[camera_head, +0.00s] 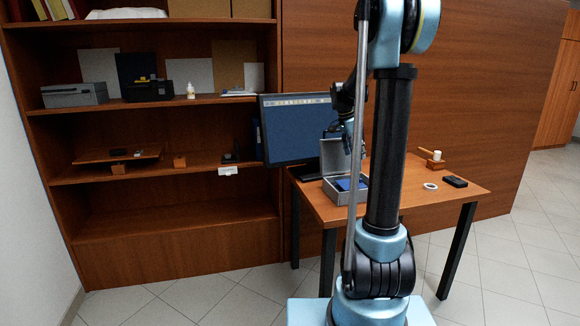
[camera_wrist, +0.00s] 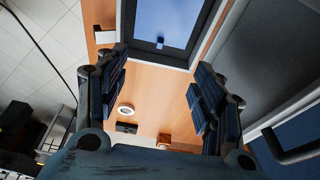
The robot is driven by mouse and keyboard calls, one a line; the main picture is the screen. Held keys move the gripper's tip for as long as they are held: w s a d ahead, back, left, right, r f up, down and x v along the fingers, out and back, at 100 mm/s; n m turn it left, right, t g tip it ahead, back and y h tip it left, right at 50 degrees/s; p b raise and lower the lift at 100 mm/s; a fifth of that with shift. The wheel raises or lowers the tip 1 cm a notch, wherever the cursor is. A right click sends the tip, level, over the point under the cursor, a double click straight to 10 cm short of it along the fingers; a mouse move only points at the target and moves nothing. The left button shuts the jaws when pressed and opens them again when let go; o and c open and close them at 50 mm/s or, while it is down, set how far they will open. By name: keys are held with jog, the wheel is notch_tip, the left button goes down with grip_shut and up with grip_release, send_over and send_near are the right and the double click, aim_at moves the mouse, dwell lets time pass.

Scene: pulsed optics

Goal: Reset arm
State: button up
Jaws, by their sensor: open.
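My arm stands upright in the middle of the head view and hides part of the table. In the wrist view my gripper (camera_wrist: 158,75) is open and empty, with its two dark padded fingers wide apart. The wooden tabletop (camera_wrist: 150,90) shows between them. An open metal case (camera_head: 338,192) with a blue inside stands on the table, partly behind my arm. In the wrist view the case (camera_wrist: 193,62) lies past the fingertips, with a small blue block inside it. In the head view the gripper is mostly hidden behind the arm, above the case.
The table (camera_head: 452,198) carries a monitor (camera_head: 295,125) at its left, a white ring (camera_head: 430,186), a black box (camera_head: 455,181) and a wooden piece with a white cup (camera_head: 436,157). Tiled floor is clear around the table.

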jog(key=shift+r, duration=0.15)
jog(key=s+a+f+n+y, duration=0.15)
jog(key=s+n, duration=0.25)
jog(key=s, duration=0.7)
jog(key=s+a+n, duration=0.2)
jog(key=s+n, duration=0.2)
jog(key=s, duration=0.7)
jog(key=s+a+f+n+y, duration=0.1)
jog(key=s+a+f+n, duration=0.1)
jog(key=s+f, duration=0.4)
jog(key=s+a+f+n+t, duration=0.1)
jog(key=s+f+n, duration=0.4)
jog(key=s, duration=0.6)
jog(key=shift+s+a+f+y, duration=0.15)
jog(key=shift+a+f+y, duration=0.2)
jog(key=shift+f, duration=0.3)
jog(key=shift+w+f, duration=0.2)
jog(key=shift+w, duration=0.25)
